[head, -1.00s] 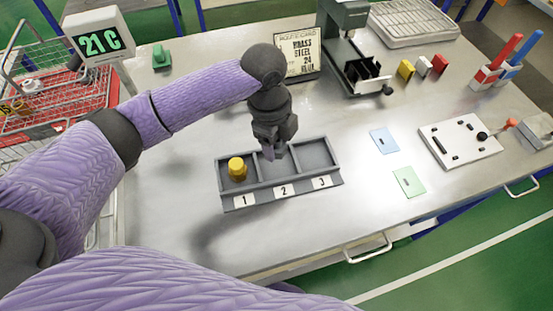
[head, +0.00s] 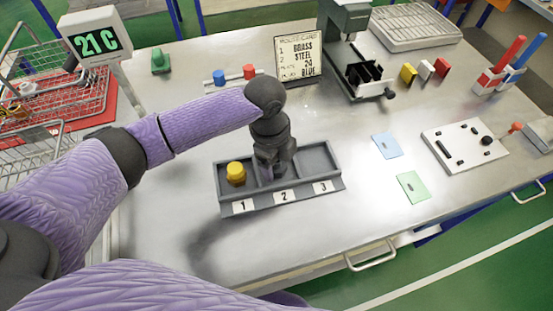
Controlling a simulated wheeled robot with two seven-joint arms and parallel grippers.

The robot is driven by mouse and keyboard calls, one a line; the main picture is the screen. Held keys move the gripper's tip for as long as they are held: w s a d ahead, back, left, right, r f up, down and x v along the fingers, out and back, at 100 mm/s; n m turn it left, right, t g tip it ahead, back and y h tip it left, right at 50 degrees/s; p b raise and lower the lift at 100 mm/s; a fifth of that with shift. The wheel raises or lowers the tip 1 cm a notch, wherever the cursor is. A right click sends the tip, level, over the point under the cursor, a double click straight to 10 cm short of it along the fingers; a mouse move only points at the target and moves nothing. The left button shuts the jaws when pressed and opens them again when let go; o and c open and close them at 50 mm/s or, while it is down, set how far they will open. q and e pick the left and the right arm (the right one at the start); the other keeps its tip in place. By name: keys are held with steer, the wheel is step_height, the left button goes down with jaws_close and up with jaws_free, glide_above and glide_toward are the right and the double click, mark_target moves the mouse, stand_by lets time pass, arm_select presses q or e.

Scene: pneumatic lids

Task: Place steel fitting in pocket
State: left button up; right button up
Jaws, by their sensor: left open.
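A dark grey tray (head: 262,202) with pockets labelled 1, 2 and 3 lies on the steel bench. A yellow, brass-looking fitting (head: 236,174) stands in pocket 1. Pocket 3 (head: 317,159) is empty. My left gripper (head: 270,176) points down at pocket 2, its fingertips low in or just above it. It is open. I cannot make out a steel fitting; the gripper hides much of pocket 2. My right gripper is out of view.
A route card (head: 298,60) stands behind the tray, listing brass and steel. Blue and green plates (head: 412,187) and a white panel (head: 464,146) lie to the right.

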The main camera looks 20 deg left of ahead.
arm_select(q)
step_height(320, 180, up, 12)
steer(key=a+p, duration=0.1)
steer(key=p, duration=0.2)
steer(key=shift+w+a, duration=0.15)
steer(key=shift+a, duration=0.05)
